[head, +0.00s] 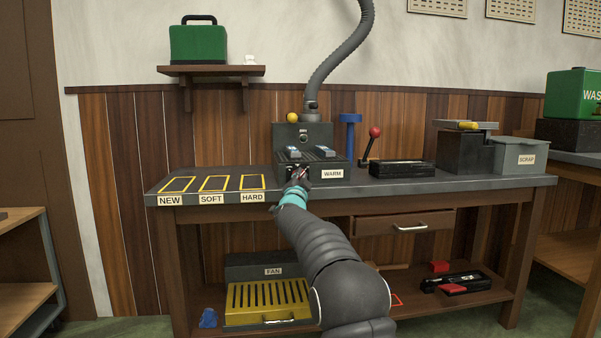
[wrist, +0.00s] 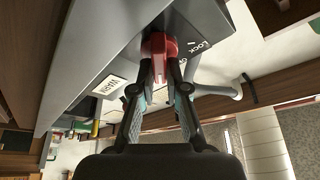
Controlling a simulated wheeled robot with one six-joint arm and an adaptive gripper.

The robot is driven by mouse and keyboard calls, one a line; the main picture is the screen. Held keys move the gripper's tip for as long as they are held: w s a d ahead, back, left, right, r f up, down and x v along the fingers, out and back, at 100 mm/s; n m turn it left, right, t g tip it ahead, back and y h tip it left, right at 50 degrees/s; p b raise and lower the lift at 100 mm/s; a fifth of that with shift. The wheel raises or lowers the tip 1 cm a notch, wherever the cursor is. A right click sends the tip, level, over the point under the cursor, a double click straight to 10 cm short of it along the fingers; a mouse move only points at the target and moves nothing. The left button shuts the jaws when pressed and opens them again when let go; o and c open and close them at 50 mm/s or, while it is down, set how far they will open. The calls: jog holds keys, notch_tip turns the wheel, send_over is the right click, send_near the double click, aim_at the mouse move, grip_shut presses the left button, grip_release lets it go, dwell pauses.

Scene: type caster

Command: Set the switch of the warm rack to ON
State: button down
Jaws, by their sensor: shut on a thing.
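The warm rack (head: 311,158) is a dark block on the workbench, with a WARM label (head: 332,174) on its front. The label also shows, turned over, in the wrist view (wrist: 108,91). My gripper (head: 298,177) is at the rack's front face, left of the label. In the wrist view my gripper (wrist: 160,68) has its fingers closed on the red switch (wrist: 160,44). White lettering reading LOCK is beside the switch; a second word is partly hidden. In the head view my gripper mostly covers the switch, and I cannot tell its setting.
Grey-blue pieces (head: 325,151) sit on the rack. Behind it stands a dark box (head: 303,134) with a hose. Yellow-framed spots NEW, SOFT and HARD (head: 252,182) are empty at left. A red-knobbed lever (head: 375,132) and black device (head: 402,168) stand at right.

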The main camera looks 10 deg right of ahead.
jog(key=shift+m+g+h+p, duration=0.5)
jog(key=shift+m+p, duration=0.2)
jog(key=shift+m, duration=0.6)
jog(key=shift+d, duration=0.1)
jog(key=c, duration=1.2)
grip_release()
jog(key=shift+s, duration=0.1)
jog(key=v, duration=1.2)
